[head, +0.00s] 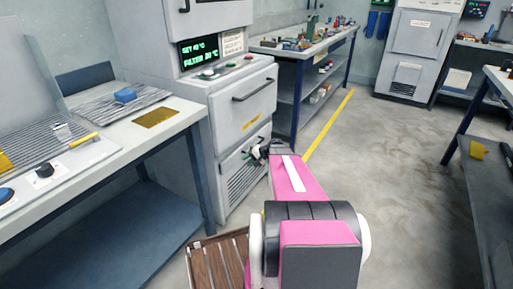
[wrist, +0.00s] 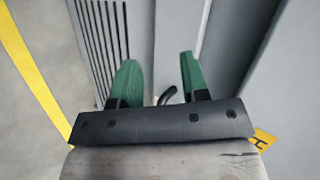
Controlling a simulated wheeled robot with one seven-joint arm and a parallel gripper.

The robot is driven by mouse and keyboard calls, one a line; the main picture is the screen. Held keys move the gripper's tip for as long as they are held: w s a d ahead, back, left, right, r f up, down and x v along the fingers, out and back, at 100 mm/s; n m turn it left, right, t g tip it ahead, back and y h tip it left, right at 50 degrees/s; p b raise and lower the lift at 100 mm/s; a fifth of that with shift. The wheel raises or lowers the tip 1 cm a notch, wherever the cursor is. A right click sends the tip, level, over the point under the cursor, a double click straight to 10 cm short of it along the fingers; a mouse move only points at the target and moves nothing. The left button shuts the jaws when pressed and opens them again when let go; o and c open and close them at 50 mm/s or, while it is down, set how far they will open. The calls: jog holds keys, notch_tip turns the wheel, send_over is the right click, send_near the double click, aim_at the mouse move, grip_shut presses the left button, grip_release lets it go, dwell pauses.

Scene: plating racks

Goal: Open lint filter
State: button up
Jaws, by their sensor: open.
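The grey cabinet (head: 215,130) stands left of centre in the head view. Its lit display reads a set value and a filter value. A low front panel with vent slots (head: 243,184) is at its base; I cannot tell for sure that it is the lint filter. The slots also show at the upper left of the wrist view (wrist: 102,35). My gripper (head: 259,152) is at the upper part of this panel. In the wrist view its green fingers (wrist: 158,62) are apart. A dark curved handle (wrist: 168,95) shows between them, partly hidden by the gripper body.
A larger drawer with a black handle (head: 256,83) is above the low panel. A workbench (head: 172,124) with racks and tools stands at left, another bench (head: 318,45) behind. A yellow floor line (head: 330,122) runs right of the cabinet.

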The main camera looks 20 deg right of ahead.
jog(key=w+d+f+m+t, duration=0.1)
jog(key=w+d+m+t, duration=0.15)
jog(key=d, duration=0.55)
jog(key=w+d+m+t, duration=0.2)
jog(key=w+d+t, duration=0.2)
jog(key=d, duration=0.4)
jog(key=x, duration=1)
jog(key=shift+w+a, duration=0.25)
grip_shut()
